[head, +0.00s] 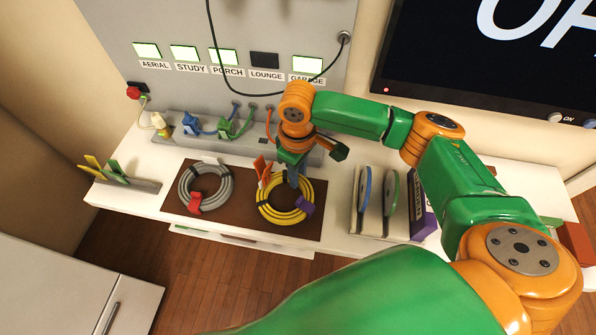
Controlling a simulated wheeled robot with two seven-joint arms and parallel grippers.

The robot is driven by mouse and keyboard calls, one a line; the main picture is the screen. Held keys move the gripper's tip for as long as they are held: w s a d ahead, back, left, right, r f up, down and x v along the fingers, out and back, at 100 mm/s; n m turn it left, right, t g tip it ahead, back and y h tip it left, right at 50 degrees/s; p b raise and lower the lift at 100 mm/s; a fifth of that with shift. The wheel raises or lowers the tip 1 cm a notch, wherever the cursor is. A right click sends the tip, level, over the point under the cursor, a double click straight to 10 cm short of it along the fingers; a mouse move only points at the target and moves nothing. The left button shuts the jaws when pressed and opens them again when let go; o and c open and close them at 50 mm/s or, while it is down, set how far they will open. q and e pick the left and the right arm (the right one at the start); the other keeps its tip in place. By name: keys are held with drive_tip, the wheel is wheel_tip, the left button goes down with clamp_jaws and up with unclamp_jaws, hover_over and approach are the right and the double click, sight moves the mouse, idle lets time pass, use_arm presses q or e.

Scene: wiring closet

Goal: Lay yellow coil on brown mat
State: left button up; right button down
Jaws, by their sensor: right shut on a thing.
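The arm partly hides the fingers. My left gripper is not in view.
A grey coil (222,187) with a red clip lies on the mat's left half. Behind stands a grey socket strip (175,131) with coloured plugs. Upright discs in a rack (372,222) stand to the right. A holder with green and yellow pieces (140,184) is at the left.

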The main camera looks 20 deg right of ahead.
drive_tip(key=shift+f, duration=0.45)
drive_tip(key=c, duration=0.6)
unclamp_jaws()
wheel_tip(320, 180, up, 7)
drive_tip(key=shift+r+b, duration=0.1)
drive_tip(key=shift+b, duration=0.2)
